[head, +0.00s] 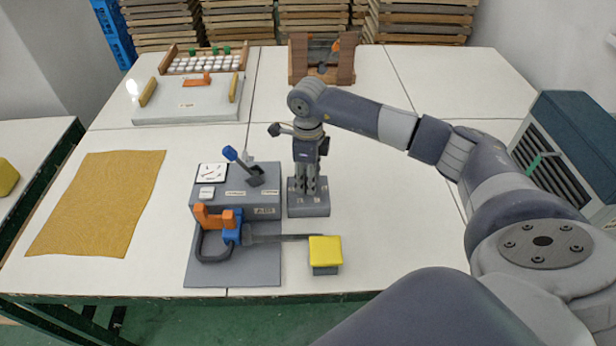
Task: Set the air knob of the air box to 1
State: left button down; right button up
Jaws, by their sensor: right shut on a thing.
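A small grey box (309,211) with pale labels on its top and front stands on the table, and I take it to be the air box. My right gripper (307,190) points straight down onto the top of this box. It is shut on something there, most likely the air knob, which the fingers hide. The knob's setting cannot be read. My left gripper is not in view.
Left of the box is a grey unit (213,212) with a dial, a blue-tipped lever and an orange holder with a blue tool. A yellow-topped block (325,249) is in front. A mustard cloth (98,203) lies left. A grey tray (187,112) and wooden rack (345,72) stand behind.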

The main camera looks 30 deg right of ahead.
jog(key=o, duration=1.1)
jog(key=shift+c, duration=0.2)
jog(key=shift+r, duration=0.1)
notch_tip(320, 180, up, 12)
